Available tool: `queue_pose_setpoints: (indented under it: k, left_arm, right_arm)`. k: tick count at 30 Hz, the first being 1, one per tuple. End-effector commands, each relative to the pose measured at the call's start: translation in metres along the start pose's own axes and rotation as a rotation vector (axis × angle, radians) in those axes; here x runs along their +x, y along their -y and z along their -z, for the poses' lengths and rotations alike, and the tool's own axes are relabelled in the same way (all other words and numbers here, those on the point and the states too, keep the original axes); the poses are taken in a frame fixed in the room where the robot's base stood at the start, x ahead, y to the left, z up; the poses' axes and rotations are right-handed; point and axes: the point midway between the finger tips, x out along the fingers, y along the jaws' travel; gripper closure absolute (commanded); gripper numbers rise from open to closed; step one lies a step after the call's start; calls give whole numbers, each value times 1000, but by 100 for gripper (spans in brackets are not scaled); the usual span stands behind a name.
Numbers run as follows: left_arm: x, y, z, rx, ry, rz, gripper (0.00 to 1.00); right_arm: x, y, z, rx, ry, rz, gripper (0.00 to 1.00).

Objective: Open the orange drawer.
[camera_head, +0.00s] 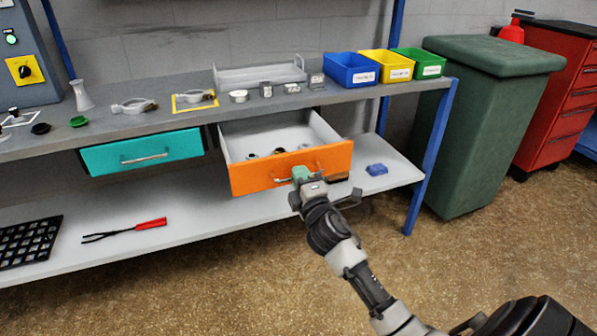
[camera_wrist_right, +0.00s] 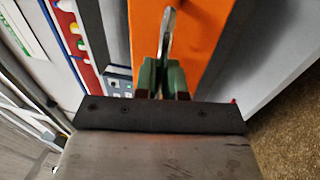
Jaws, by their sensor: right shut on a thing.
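The orange drawer (camera_head: 240,178) hangs under the grey workbench and stands pulled out, with its white inside showing. Several small dark and metal parts lie in it. My right gripper (camera_head: 301,174) is at the drawer's front, shut on the metal handle (camera_head: 283,180). In the right wrist view the orange front (camera_wrist_right: 205,30) fills the upper middle, and the handle (camera_wrist_right: 168,30) runs between the green fingers of the right gripper (camera_wrist_right: 163,80). The fingers hide part of the handle. My left gripper is not in view.
A shut teal drawer (camera_head: 142,152) sits to the left. Blue (camera_head: 351,70), yellow (camera_head: 387,66) and green bins (camera_head: 418,63) stand on the bench. The lower shelf (camera_head: 200,219) holds a red-handled tool (camera_head: 125,230) and a blue block (camera_head: 377,169). The floor in front is clear.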

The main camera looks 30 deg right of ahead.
Motion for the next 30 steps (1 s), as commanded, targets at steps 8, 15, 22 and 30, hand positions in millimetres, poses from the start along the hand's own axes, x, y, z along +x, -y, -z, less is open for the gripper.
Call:
queue_pose_setpoints:
  k: [8, 15, 22, 30]
  left_arm:
    - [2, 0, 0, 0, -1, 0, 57]
    - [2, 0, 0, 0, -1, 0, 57]
    - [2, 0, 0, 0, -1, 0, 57]
    - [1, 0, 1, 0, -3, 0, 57]
  right_arm:
    - [-2, 0, 0, 0, 0, -1, 100]
    - [-1, 0, 0, 0, 0, 0, 76]
    - [-1, 0, 0, 0, 0, -1, 67]
    - [-17, 1, 1, 2, -1, 2, 67]
